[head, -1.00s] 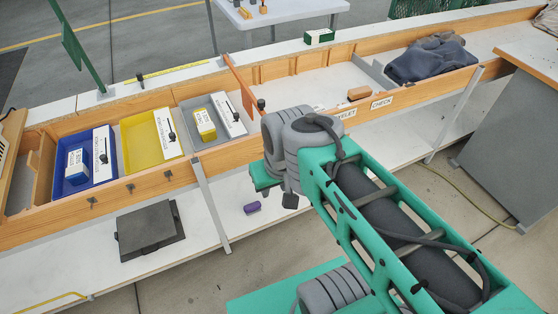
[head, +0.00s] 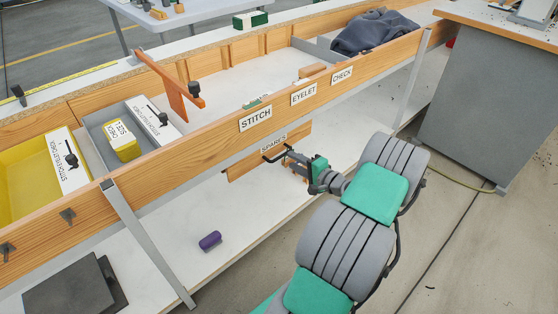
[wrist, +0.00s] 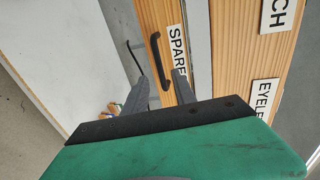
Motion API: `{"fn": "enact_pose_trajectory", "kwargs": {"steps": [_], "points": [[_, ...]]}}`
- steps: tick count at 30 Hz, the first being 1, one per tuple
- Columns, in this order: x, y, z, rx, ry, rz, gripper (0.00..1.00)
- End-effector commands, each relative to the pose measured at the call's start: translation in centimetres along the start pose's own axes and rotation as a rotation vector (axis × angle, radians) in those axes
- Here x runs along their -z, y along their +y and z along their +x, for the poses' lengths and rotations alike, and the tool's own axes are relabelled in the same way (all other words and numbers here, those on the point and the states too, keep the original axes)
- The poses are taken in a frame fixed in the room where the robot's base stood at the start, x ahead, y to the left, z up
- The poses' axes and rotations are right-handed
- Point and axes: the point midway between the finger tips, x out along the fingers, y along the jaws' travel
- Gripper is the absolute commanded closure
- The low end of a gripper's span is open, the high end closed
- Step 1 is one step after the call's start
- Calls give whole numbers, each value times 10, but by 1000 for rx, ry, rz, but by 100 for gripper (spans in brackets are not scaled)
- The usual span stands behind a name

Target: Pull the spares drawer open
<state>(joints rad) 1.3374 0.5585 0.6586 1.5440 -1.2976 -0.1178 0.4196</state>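The spares drawer (head: 240,171) has a wooden front with a SPARES label, below the bench's front board. Its black bar handle (head: 272,156) shows left of my gripper (head: 288,157) in the head view. In the wrist view the drawer front (wrist: 160,15) stands at the upper middle, and the handle (wrist: 155,58) lies between the lines of my two fingers (wrist: 160,88). The fingers are apart, one to each side of the handle's lower end, with gaps visible. I cannot tell whether the handle is deep between them.
A white lower shelf (head: 165,235) runs under the bench, with a purple cylinder (head: 210,241) on it. A grey bench leg (head: 148,245) stands left, another (head: 413,80) right. A grey cabinet (head: 475,115) stands at right. STITCH, EYELET and CHECK labels mark the front board.

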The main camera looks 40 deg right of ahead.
Motion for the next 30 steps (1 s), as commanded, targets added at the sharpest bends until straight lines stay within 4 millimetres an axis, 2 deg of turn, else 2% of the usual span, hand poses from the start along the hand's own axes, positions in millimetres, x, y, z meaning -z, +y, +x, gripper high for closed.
{"fn": "enact_pose_trajectory", "kwargs": {"steps": [3, 6, 10, 18, 30], "points": [[-4, 1, 27, -2, -10, -4, 68], [-5, 1, 46, -1, -11, -5, 68], [-5, 0, 60, -2, -10, -5, 68], [-5, -2, 64, -3, -9, -6, 68], [-4, -1, 63, -3, -9, -6, 100]]}}
